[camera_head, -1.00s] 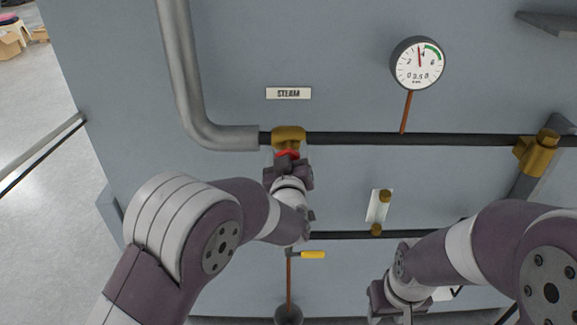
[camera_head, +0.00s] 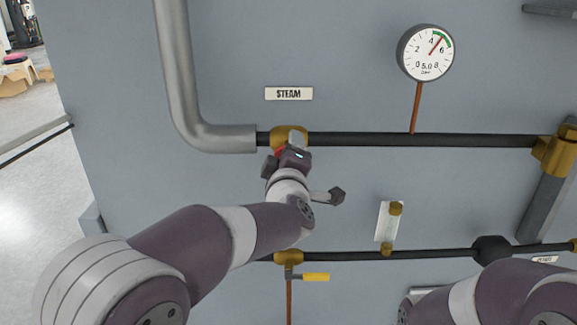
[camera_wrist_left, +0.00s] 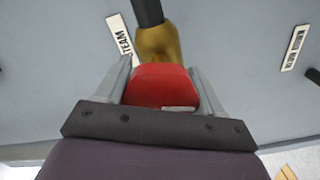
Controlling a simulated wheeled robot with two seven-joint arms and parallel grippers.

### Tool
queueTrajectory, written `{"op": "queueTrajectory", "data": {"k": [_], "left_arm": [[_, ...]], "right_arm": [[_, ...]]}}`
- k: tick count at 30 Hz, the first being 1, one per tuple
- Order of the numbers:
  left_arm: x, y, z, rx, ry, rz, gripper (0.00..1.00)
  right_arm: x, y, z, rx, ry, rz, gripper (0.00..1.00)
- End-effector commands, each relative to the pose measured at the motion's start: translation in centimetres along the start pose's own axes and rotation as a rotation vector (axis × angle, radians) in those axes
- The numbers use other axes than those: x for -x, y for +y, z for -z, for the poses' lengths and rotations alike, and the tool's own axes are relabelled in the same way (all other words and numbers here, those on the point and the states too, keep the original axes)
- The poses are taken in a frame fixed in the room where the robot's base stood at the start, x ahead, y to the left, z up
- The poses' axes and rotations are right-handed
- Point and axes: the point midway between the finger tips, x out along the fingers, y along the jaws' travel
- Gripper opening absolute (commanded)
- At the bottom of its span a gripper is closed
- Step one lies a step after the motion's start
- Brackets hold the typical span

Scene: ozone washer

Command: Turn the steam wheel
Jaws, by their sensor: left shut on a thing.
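The red steam wheel (camera_wrist_left: 160,86) sits on a brass valve body (camera_wrist_left: 157,43) in the left wrist view. My left gripper (camera_wrist_left: 163,90) has one finger on each side of the wheel and is shut on it. In the head view my left gripper (camera_head: 290,152) is at the brass valve (camera_head: 283,133) below the STEAM label (camera_head: 289,94), and it hides most of the wheel.
A grey pipe (camera_head: 177,75) bends into the dark upper pipe (camera_head: 440,140). A lower pipe carries a brass valve with a yellow lever (camera_head: 316,277). A small sight glass (camera_head: 389,221) is between the pipes. Open floor lies at the left.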

Motion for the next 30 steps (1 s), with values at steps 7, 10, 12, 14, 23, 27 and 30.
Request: {"op": "queueTrajectory", "data": {"k": [7, 10, 12, 14, 23, 27, 30], "left_arm": [[-0.02, 0.24, 0.25, 0.076, 0.007, -0.007, 0.37], [-0.02, 0.29, 0.28, 0.089, 0.007, -0.007, 0.37], [-0.03, 0.32, 0.30, 0.093, 0.007, -0.006, 0.36], [-0.03, 0.34, 0.30, 0.095, 0.007, -0.006, 0.36], [-0.03, 0.37, 0.32, 0.094, 0.007, -0.007, 0.36], [-0.02, 0.27, 0.24, 0.093, 0.005, -0.005, 0.91], [-0.02, 0.19, 0.17, 0.092, 0.004, -0.004, 0.91]], "right_arm": [[-1.10, 0.00, -0.13, 0.000, 0.000, 0.000, 0.43], [-1.20, 0.00, -0.14, 0.000, 0.000, 0.000, 0.43], [-1.22, 0.00, -0.14, 0.000, 0.000, 0.000, 0.43], [-1.22, 0.00, -0.14, 0.000, 0.000, 0.000, 0.43], [-1.20, 0.00, -0.14, 0.000, 0.000, 0.000, 0.43], [-1.20, 0.00, -0.14, 0.000, 0.000, 0.000, 0.43], [-1.21, 0.00, -0.14, 0.000, 0.000, 0.000, 0.43]]}}
